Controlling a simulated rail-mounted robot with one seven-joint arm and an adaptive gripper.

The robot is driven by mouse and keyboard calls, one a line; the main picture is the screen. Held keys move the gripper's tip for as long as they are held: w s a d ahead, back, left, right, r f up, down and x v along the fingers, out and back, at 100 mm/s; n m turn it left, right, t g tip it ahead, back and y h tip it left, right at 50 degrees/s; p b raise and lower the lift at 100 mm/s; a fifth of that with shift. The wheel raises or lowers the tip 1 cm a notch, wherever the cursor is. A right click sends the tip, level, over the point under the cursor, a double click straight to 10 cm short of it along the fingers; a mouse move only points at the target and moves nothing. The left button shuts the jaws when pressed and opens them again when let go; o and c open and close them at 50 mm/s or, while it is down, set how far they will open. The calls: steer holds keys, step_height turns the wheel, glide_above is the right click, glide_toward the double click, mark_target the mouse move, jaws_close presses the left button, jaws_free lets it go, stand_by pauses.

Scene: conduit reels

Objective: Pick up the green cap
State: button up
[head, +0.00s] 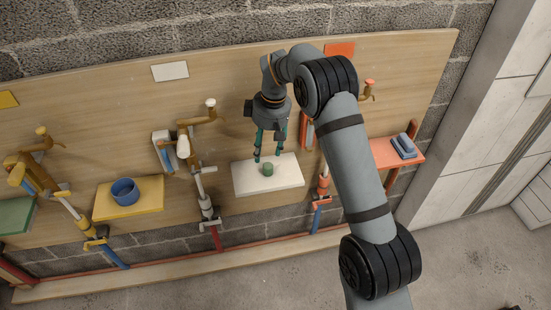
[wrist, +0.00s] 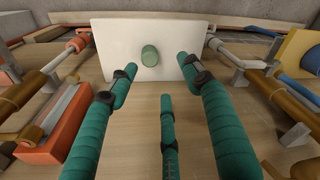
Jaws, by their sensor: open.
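The green cap (head: 268,169) is a small cylinder standing on the white shelf (head: 285,184) in the middle of the wooden board. In the wrist view the green cap (wrist: 149,56) sits near the middle of the white shelf (wrist: 115,48). My gripper (head: 266,158) hangs just above and behind the cap in the head view, with its fingers pointing down. In the wrist view its teal fingers (wrist: 155,75) are spread wide apart and empty, with the cap beyond their tips. I see no contact with the cap.
A yellow shelf (head: 145,209) with a blue ring-shaped cup (head: 125,191) is on the left. A red shelf (head: 383,149) with blue-grey pieces (head: 404,146) is on the right. Vertical pipes with valves flank the white shelf on both sides. The white shelf is clear around the cap.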

steer(key=shift+w+d, duration=0.1)
steer(key=shift+w, duration=0.25)
glide_above(268, 165)
steer(key=f, duration=0.4)
steer(key=shift+s+a+f, duration=0.15)
steer(key=shift+a+f, duration=0.1)
steer(key=shift+a, duration=0.1)
steer(key=f, duration=0.5)
steer(key=shift+w+d+p, duration=0.2)
steer(key=shift+d+p, duration=0.1)
steer(key=shift+p, duration=0.1)
steer(key=shift+a+f, duration=0.1)
steer(key=shift+f, duration=0.1)
steer(key=shift+c, duration=0.2)
steer(key=c, duration=1)
